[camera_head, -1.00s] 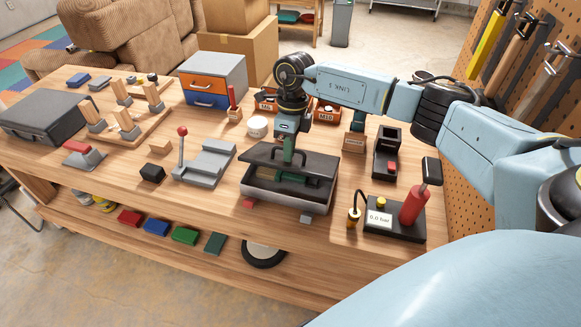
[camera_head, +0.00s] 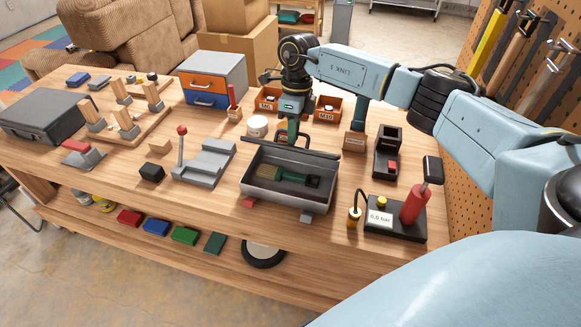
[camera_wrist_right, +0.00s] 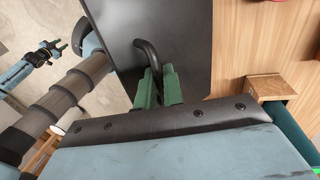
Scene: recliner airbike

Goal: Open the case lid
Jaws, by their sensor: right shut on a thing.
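The case is a grey open box (camera_head: 331,197) near the front edge of the bench. Its dark lid (camera_head: 290,150) stands up steeply along the back rim, and a green-handled tool (camera_head: 283,175) lies inside. My right gripper (camera_head: 291,134) is at the top of the raised lid, behind the box. In the right wrist view its green fingers (camera_wrist_right: 160,90) are shut on the black lid handle (camera_wrist_right: 150,58), beside the dark lid panel (camera_wrist_right: 188,40). My left gripper (camera_wrist_right: 57,47) shows small at the upper left of that view; its jaw state is unclear.
A gauge unit with a red cylinder (camera_head: 414,206) stands right of the case. A grey lever fixture (camera_head: 205,163) stands left. Orange bins (camera_head: 327,109) and a white round container (camera_head: 257,126) are behind. A closed grey case (camera_head: 45,114) lies far left.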

